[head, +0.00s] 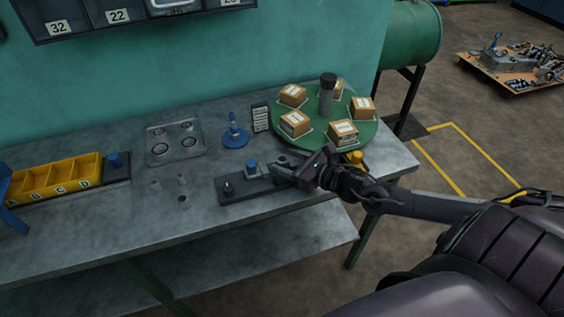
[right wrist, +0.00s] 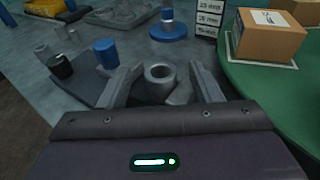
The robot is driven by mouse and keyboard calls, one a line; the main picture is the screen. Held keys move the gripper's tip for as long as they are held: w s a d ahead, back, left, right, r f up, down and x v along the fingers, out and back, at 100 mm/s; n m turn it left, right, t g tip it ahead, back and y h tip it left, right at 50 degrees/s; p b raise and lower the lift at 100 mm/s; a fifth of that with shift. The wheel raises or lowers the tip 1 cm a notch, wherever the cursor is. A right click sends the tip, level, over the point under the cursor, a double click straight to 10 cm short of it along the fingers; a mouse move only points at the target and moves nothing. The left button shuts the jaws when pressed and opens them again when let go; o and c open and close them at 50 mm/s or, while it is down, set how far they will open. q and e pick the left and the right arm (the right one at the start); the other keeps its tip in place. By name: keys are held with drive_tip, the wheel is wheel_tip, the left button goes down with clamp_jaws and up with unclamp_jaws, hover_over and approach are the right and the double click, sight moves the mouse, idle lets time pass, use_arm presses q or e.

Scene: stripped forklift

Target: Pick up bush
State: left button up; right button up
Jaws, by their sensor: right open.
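A grey hollow bush (right wrist: 160,80) stands upright between the two fingers of my right gripper (right wrist: 164,88) in the right wrist view. There is a gap to the left finger; the right finger is nearer, and I cannot tell whether it touches. My right gripper (head: 286,172) is open, low over the right end of a dark fixture plate (head: 240,189) in the head view. There the bush is mostly hidden by the gripper. A blue cylinder (head: 251,168) and a black knob (head: 227,188) stand on the same plate, left of the gripper. My left gripper is not in view.
A green round turntable (head: 318,143) with several cartons and a dark cylinder stands just right of the gripper. A blue-based stand (head: 235,139), a grey tray (head: 174,143) and a yellow bin (head: 58,178) are on the bench. Small grey parts (head: 183,200) lie left of the plate.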

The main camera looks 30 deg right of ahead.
drive_tip(key=c, duration=1.2)
drive_tip(key=shift+r, duration=0.1)
